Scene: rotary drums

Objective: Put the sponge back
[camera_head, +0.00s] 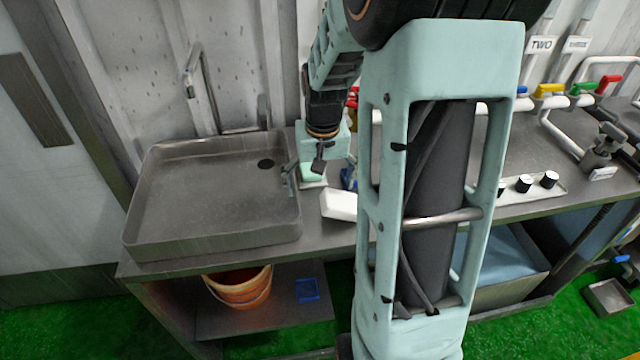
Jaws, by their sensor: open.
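My gripper (304,170) is open beside the right wall of the metal sink, pointing down. Its dark fingers stand apart. A pale green block (313,172), which looks like the sponge, sits just behind and between the fingers on the counter strip right of the sink. I cannot tell whether the fingers touch it. A white block-like object (340,205) lies on the counter to the right and nearer; its right end is hidden by my arm. No other sponge-like thing shows.
The empty metal sink (215,238) with a tap (194,85) fills the left counter. Coloured valves (549,90), black knobs (525,184) and pipes stand at right. An orange bucket (240,287) and blue tray (308,290) sit on the shelf below. My arm hides the middle.

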